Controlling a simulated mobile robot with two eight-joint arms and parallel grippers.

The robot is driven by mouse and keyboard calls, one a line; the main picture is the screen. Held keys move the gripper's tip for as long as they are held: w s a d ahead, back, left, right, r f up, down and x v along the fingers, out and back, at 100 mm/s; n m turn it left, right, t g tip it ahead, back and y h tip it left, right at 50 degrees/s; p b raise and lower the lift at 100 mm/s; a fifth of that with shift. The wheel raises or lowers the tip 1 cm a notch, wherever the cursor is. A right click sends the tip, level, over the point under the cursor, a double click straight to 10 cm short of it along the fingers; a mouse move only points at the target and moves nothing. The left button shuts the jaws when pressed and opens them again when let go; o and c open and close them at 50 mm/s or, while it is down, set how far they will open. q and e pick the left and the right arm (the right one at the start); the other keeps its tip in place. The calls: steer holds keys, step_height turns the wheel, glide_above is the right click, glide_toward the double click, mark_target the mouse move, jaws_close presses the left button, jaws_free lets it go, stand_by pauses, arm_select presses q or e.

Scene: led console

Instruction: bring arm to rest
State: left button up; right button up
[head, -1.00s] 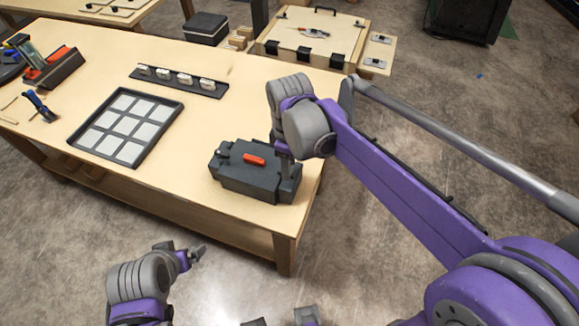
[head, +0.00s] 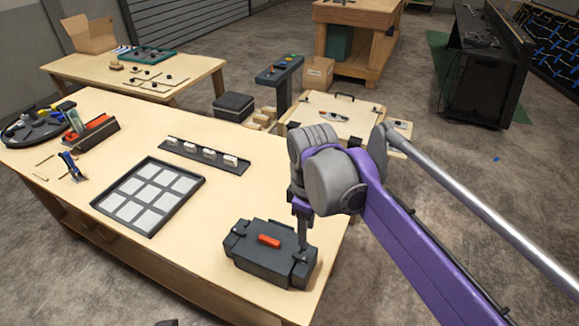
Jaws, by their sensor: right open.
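My right gripper (head: 303,245) points down at the right end of the black console box (head: 262,262) with a red piece (head: 269,241) on its top. The jaws are open; their tips are partly hidden by my wrist and lie against or just over the box, I cannot tell which. My right arm (head: 395,225) reaches in from the lower right. Of my left arm only a dark sliver shows at the bottom edge, and its gripper cannot be made out.
The box stands near the front right corner of the wooden table (head: 225,155). A black tray with pale square tiles (head: 147,231), a dark strip with several white switches (head: 203,153) and blue-handled pliers (head: 72,166) lie left of it. A hinged board (head: 330,114) stands behind.

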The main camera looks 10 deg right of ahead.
steer(key=s+d+f+m+t, duration=0.2)
steer(key=s+d+f+m, duration=0.1)
steer(key=s+f+m, duration=0.2)
steer(key=s+d+f+m+t, duration=0.3)
steer(key=s+f+m, duration=0.3)
steer(key=s+f, duration=0.2)
steer(key=shift+s+d+t, duration=0.3)
steer(key=shift+s+d, duration=0.05)
steer(key=shift+d, duration=0.1)
steer(key=shift+s, duration=0.1)
stand_by(0.3)
